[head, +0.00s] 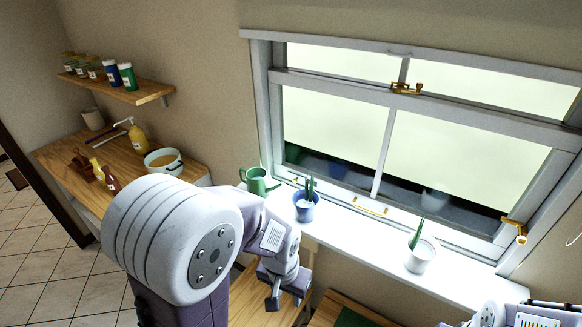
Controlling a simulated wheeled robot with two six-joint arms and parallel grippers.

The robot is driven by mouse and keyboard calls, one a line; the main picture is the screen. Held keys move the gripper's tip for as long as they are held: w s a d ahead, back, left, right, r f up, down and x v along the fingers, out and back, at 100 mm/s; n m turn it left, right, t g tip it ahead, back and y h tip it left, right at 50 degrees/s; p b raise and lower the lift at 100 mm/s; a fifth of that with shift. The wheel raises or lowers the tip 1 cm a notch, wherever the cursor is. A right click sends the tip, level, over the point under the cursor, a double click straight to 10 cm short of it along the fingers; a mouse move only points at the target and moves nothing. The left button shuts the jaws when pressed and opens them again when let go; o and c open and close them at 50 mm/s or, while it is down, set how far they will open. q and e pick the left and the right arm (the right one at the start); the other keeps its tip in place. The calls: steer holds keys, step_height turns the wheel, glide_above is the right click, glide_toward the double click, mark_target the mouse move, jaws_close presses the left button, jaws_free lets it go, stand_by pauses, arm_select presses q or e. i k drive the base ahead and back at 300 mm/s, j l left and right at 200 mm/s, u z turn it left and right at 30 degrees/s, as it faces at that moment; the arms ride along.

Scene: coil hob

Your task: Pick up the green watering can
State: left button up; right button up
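The green watering can (257,181) stands on the left end of the white window sill, its spout toward the right and its handle on the left. My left arm passes in front of and below it. My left gripper (285,299) points down, below and slightly right of the can and clear of it, over the wooden surface under the sill. Its two fingers are apart with nothing between them. Only part of my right arm shows in the bottom right corner; its gripper is out of view.
A blue pot with a plant (305,208) stands just right of the can. A white pot with a plant (421,256) stands farther right on the sill (360,228). A wooden counter (68,160) at left holds a pot (163,163) and bottles.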

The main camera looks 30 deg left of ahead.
mark_target(256, 181)
steer(key=k+j+u, duration=0.1)
steer(key=j+u, duration=0.3)
steer(key=k+j+u, duration=0.1)
steer(key=j+u, duration=0.3)
steer(key=z, duration=1.5)
steer(key=u, duration=1)
